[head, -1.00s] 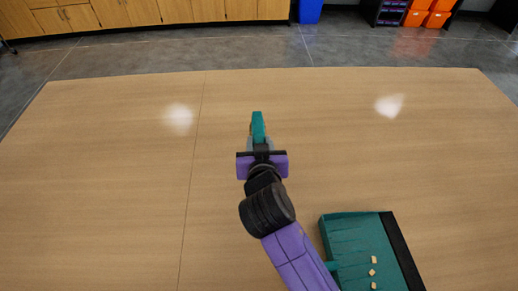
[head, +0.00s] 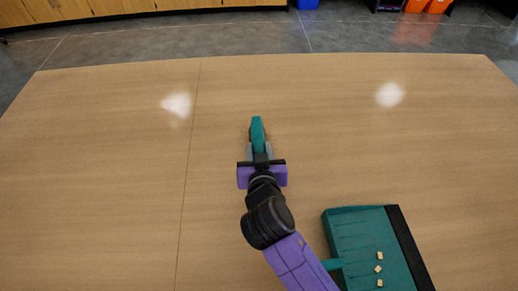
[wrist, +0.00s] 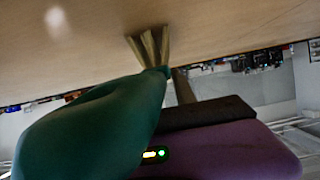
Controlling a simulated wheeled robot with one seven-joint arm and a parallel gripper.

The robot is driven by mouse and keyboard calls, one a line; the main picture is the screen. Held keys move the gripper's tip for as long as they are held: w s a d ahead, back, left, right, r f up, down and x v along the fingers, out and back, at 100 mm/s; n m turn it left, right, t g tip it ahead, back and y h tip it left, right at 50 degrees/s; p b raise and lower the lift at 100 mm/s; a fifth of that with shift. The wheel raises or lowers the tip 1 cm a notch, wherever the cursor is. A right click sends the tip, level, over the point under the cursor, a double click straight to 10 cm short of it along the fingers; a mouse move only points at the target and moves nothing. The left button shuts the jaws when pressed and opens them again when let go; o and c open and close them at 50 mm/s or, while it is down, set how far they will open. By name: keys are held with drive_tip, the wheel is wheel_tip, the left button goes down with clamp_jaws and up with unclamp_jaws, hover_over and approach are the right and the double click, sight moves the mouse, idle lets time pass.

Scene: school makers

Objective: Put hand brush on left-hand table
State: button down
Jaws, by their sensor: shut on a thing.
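The hand brush has a teal handle (head: 257,130) that points away from me in the head view. My gripper (head: 260,155) is shut on it, above the wooden table (head: 110,170). In the wrist view the teal handle (wrist: 95,130) fills the lower left, and its pale bristles (wrist: 149,46) show near the table surface (wrist: 90,45). I cannot tell whether the bristles touch the table. In the head view the bristles are hidden.
The rest of the tabletop is bare. Wooden cabinets (head: 150,8), a blue bin (head: 307,4) and orange bins (head: 427,5) stand beyond the grey floor.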

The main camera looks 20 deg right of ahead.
drive_tip(key=shift+s+f+b, duration=0.1)
drive_tip(key=shift+f+b, duration=0.3)
drive_tip(key=shift+f, duration=0.25)
drive_tip(key=c, duration=1)
unclamp_jaws()
drive_tip(key=shift+f, duration=0.15)
drive_tip(key=shift+r, duration=0.2)
drive_tip(key=shift+r+p, duration=0.4)
drive_tip(key=shift+r, duration=0.05)
drive_tip(key=v, duration=0.4)
drive_tip(key=b+v, duration=0.1)
drive_tip(key=v, duration=0.3)
drive_tip(key=b+v, duration=0.1)
drive_tip(key=v, duration=0.3)
drive_tip(key=shift+r, duration=0.3)
